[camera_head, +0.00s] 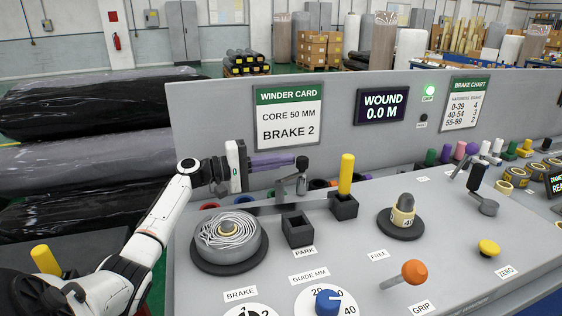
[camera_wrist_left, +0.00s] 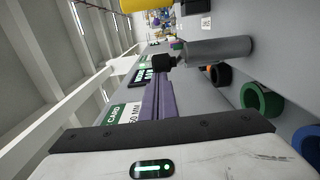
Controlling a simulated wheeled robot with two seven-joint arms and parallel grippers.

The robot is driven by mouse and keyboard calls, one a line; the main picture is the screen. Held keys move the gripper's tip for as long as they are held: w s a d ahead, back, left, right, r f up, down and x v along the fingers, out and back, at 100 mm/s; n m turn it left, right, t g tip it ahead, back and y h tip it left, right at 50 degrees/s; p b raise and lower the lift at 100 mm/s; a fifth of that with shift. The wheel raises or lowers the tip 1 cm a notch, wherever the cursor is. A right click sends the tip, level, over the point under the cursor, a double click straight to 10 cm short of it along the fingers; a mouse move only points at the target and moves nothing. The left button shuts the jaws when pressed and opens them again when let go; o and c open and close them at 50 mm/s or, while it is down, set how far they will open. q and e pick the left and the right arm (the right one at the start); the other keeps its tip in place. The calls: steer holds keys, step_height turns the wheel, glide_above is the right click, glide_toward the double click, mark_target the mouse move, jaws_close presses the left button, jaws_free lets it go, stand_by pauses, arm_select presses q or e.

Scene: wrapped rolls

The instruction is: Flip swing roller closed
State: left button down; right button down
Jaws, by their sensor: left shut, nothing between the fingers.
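My left gripper (camera_head: 312,159) has purple fingers, is shut and holds nothing. It reaches across in front of the grey back panel, pointing right. A small grey post with an arm and upright stub (camera_head: 300,184), which looks like the swing roller, stands just below the fingertips. In the left wrist view a grey cylinder with a black end (camera_wrist_left: 215,50) lies just beyond the shut fingers (camera_wrist_left: 158,78); I cannot tell whether they touch. A wound grey roll (camera_head: 230,238) sits on a black disc at left. My right gripper is not in view.
A yellow cylinder (camera_head: 347,174) stands in a black square holder, beside an empty black socket (camera_head: 297,229) near PARK. An orange-knobbed lever (camera_head: 414,272), blue dial (camera_head: 327,301) and yellow button (camera_head: 488,247) are in front. Coloured rings lie behind.

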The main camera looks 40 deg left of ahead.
arm_select(q)
steer(key=shift+w, duration=0.1)
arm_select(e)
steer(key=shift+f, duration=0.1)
arm_select(q)
steer(key=shift+w+d+b, duration=0.2)
steer(key=shift+d+b, duration=0.2)
steer(key=shift+d, duration=0.05)
steer(key=shift+w+d+b, duration=0.2)
steer(key=shift+d+b, duration=0.15)
steer(key=shift+d, duration=0.1)
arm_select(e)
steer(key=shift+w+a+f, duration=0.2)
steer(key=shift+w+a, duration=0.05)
arm_select(q)
steer(key=shift+d, duration=0.15)
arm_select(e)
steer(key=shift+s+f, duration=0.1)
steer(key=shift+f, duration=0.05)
arm_select(q)
steer(key=b+v, duration=0.1)
steer(key=v, duration=0.9)
steer(key=shift+b, duration=0.35)
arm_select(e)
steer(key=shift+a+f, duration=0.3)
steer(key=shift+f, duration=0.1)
arm_select(q)
steer(key=shift+s, duration=0.1)
